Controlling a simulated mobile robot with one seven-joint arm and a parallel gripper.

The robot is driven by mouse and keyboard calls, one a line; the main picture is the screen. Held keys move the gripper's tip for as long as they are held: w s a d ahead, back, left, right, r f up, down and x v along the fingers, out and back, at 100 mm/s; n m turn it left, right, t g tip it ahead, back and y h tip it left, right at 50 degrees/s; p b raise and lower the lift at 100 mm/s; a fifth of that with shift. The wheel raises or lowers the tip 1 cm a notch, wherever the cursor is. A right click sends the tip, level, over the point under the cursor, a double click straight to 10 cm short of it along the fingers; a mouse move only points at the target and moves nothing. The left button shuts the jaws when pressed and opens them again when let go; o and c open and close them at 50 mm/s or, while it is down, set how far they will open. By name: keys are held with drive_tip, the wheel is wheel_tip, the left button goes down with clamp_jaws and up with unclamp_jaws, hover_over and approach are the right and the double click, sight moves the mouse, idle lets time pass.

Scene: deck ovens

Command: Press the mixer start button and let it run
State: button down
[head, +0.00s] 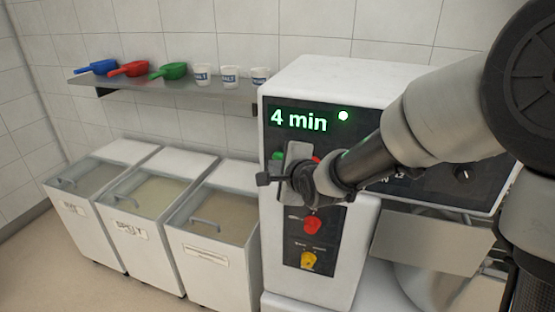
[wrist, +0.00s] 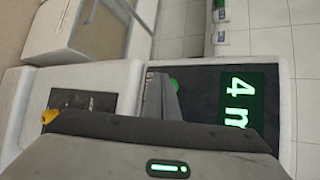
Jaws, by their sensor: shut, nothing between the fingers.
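The mixer (head: 330,85) is a white machine with a dark front panel. A green button (head: 277,156) shows just left of my gripper (head: 268,179), which is shut and empty in front of the panel. In the wrist view the green button (wrist: 174,84) shows by the fingertip, partly hidden. I cannot tell whether they touch. The display (wrist: 240,107) appears sideways there. A red part beside the gripper is mostly hidden.
A red knob (head: 312,224) and a yellow knob (head: 308,261) sit lower on the mixer. The bowl (head: 425,285) is at the right, partly behind a grey guard. Several white bins stand left. A shelf (head: 180,88) holds scoops and cups.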

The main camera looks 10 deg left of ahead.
drive_tip(key=shift+s+a+b, duration=0.2)
drive_tip(key=shift+s+b, duration=0.1)
drive_tip(key=shift+s, duration=2.2)
